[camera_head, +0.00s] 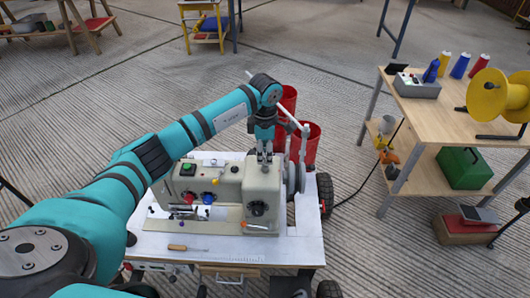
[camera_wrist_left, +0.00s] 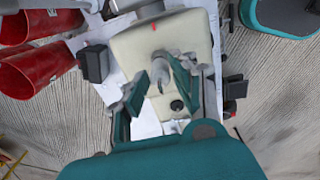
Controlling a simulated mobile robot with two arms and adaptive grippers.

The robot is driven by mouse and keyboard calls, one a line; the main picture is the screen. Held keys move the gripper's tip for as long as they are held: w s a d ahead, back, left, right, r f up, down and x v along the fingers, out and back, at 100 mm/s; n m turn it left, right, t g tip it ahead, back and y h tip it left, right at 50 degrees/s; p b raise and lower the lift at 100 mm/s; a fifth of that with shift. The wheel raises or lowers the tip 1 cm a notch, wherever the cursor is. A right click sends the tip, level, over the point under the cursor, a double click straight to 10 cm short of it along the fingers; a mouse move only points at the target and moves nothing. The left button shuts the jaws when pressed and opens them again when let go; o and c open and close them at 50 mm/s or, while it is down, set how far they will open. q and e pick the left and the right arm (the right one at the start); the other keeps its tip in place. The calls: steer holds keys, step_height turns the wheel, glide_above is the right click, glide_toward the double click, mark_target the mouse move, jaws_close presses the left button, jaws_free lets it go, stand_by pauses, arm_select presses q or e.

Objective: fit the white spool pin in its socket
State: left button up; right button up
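A beige sewing machine (camera_head: 229,190) stands on a white-topped table (camera_head: 290,245). My left gripper (camera_head: 264,150) points down just above the machine's right end. In the left wrist view, the gripper's fingers (camera_wrist_left: 165,92) are spread on either side of a pale, curved part (camera_wrist_left: 162,72) above the machine top (camera_wrist_left: 185,40). I cannot tell whether this part is the spool pin or whether a finger touches it. A small dark round spot (camera_wrist_left: 177,105) shows between the fingers; I cannot tell if it is the socket. My right gripper is out of view.
White uprights and a wheel (camera_head: 293,175) stand right of the machine, with red bins (camera_head: 306,142) behind. A screwdriver (camera_head: 187,248) lies at the table's front. A wooden table (camera_head: 440,115) with thread cones and a yellow spool (camera_head: 490,95) stands at the right.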

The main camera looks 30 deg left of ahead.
arm_select(q)
steer(key=o, duration=0.3)
step_height(320, 180, up, 7)
steer(key=shift+r, duration=0.5)
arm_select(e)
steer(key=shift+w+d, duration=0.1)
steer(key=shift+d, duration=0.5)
arm_select(q)
steer(key=shift+r, duration=0.1)
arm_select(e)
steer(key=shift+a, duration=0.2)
